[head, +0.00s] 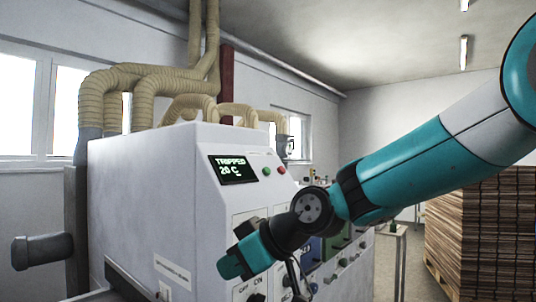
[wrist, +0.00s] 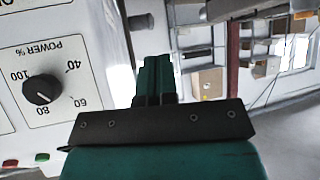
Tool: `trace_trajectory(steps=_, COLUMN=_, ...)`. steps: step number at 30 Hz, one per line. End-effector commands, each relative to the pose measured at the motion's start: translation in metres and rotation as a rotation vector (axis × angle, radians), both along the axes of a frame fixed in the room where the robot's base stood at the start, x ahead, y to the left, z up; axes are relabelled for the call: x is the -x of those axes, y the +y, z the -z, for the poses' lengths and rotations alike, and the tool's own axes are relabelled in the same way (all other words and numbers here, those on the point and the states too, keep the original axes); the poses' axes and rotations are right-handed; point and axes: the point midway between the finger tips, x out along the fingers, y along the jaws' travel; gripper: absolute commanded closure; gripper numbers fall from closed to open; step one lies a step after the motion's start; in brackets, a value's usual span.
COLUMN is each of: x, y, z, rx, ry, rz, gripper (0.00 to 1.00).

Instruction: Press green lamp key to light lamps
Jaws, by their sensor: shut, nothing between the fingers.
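My gripper (wrist: 156,62) is shut and empty, its two teal fingers side by side in the wrist view. In the head view my gripper (head: 230,268) is in front of the white machine's front face and hides part of it. A green button (head: 266,171) sits right of the display (head: 233,169), which reads "TRIPPED 20 C". My gripper is apart from both buttons in the pictures. I cannot tell which is the green lamp key; no lamp label is readable.
The white machine (head: 140,190) carries tan hoses (head: 150,80). Stacked brown boards (head: 485,235) stand at right. Grey floor shows between machine and stack.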

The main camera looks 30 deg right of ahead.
Motion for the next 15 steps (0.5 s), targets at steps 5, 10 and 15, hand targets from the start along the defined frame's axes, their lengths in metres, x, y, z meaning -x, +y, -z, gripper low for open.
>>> trace_trajectory(steps=5, x=-0.063, y=-0.074, z=-0.095, rx=0.031, ry=-0.329, rz=0.122, gripper=1.0)
trace_trajectory(steps=10, x=-0.094, y=-0.147, z=-0.167, rx=0.109, ry=-0.597, rz=0.239, gripper=1.0)
trace_trajectory(steps=15, x=-0.102, y=-0.199, z=-0.212, rx=0.185, ry=-0.77, rz=0.326, gripper=1.0)
